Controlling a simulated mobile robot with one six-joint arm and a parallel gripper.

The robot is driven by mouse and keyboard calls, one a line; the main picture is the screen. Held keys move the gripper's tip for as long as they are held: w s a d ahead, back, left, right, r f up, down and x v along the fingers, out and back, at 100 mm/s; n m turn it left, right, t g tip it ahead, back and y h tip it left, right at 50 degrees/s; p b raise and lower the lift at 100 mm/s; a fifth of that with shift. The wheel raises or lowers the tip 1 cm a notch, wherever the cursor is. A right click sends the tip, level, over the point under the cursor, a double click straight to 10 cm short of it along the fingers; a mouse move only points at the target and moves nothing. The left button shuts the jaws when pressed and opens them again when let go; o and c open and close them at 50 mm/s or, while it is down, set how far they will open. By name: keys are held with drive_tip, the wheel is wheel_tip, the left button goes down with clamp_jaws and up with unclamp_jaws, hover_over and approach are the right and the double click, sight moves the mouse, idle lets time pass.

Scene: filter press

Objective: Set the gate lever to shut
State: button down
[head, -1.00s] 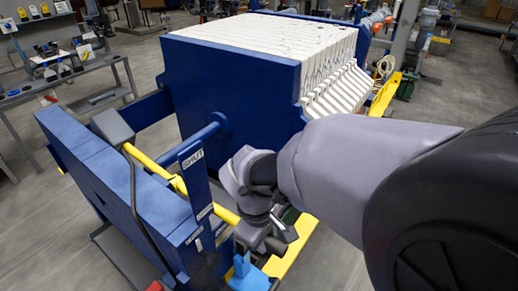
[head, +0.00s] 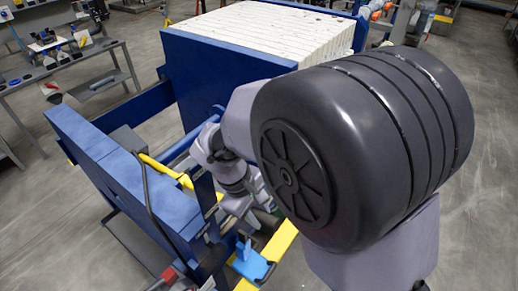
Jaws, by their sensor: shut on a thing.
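The upright blue label plate (head: 205,196) stands at the front of the press, between the long blue beam and my gripper. It is seen nearly edge-on and its labels cannot be read now. My gripper (head: 240,207) is just right of the plate, around the plate's mid-height. My forearm and wrist cover much of it. It is shut on what appears to be the gate lever, which is mostly hidden behind the plate and my gripper, so its exact setting cannot be told.
The blue press (head: 215,85) with white plates (head: 285,30) stands behind. A yellow bar (head: 160,168) runs behind the label plate. A blue beam (head: 110,155) lies to the left, a bright blue part (head: 250,262) below. Open floor (head: 465,160) is at right.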

drive_tip(key=shift+g+h, duration=0.3)
drive_tip(key=shift+h, duration=0.2)
drive_tip(key=p+v, duration=0.4)
drive_tip(key=shift+w+d+r, duration=0.15)
drive_tip(key=shift+w+d, duration=0.1)
drive_tip(key=shift+w, duration=0.1)
drive_tip(key=shift+w+a+r+h+p, duration=0.2)
drive_tip(key=shift+a+r+h+p, duration=0.15)
drive_tip(key=shift+p, duration=0.5)
drive_tip(key=shift+d+f, duration=0.1)
drive_tip(key=c, duration=1.1)
unclamp_jaws()
drive_tip(key=shift+o, duration=0.2)
